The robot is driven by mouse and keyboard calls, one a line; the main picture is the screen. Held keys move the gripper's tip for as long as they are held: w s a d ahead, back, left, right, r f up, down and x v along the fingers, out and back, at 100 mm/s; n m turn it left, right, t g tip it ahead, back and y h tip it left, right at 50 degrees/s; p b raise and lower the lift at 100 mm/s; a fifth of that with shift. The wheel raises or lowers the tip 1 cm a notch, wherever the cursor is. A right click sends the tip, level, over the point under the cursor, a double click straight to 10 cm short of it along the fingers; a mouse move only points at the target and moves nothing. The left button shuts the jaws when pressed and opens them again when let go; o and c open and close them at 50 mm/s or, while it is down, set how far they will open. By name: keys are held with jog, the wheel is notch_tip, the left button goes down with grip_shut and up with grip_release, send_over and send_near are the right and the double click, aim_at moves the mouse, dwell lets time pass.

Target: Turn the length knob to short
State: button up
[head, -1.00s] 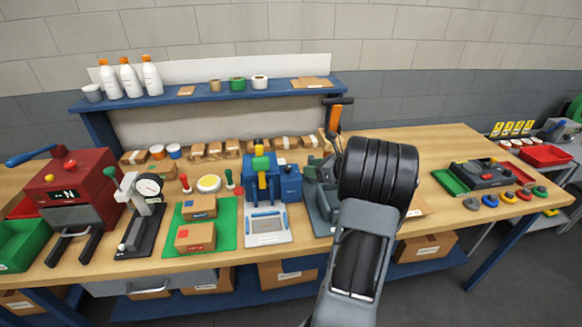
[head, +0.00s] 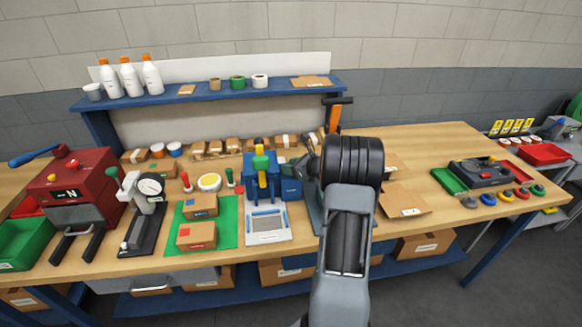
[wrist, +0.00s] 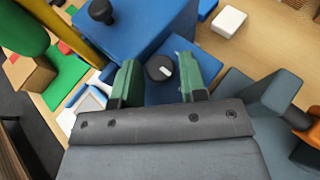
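The length knob (wrist: 159,68) appears to be the round black knob with a white pointer mark, set on a blue box (wrist: 170,92) in the wrist view. Its mark lies toward the right of the knob; no scale or label is readable. My gripper (wrist: 157,66) is open, with one green finger on each side of the knob and a visible gap to each. I cannot tell how far above it the fingers are. In the head view the blue box (head: 291,188) is beside the blue stacker (head: 262,178); the knob cannot be made out there and my arm hides most of the gripper.
A black-topped lever (wrist: 101,12) stands on the blue body at upper left in the wrist view. A grey device with an orange handle (wrist: 306,135) is close at right. The green mat (head: 226,232) with boxes lies left of the stacker.

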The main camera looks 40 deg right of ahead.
jog(key=c, duration=0.6)
jog(key=shift+d+r+n+g+y+p, duration=0.1)
jog(key=shift+n+g+y+p, duration=0.1)
jog(key=shift+n+y, duration=0.25)
jog(key=shift+d+n+g+y+p, duration=0.1)
jog(key=shift+n+y+p, duration=0.1)
jog(key=shift+n+y, duration=0.2)
jog(key=n+g+y, duration=0.2)
jog(key=n+y, duration=0.1)
jog(key=shift+w+d, duration=0.1)
jog(key=shift+w, duration=0.05)
jog(key=o, duration=0.6)
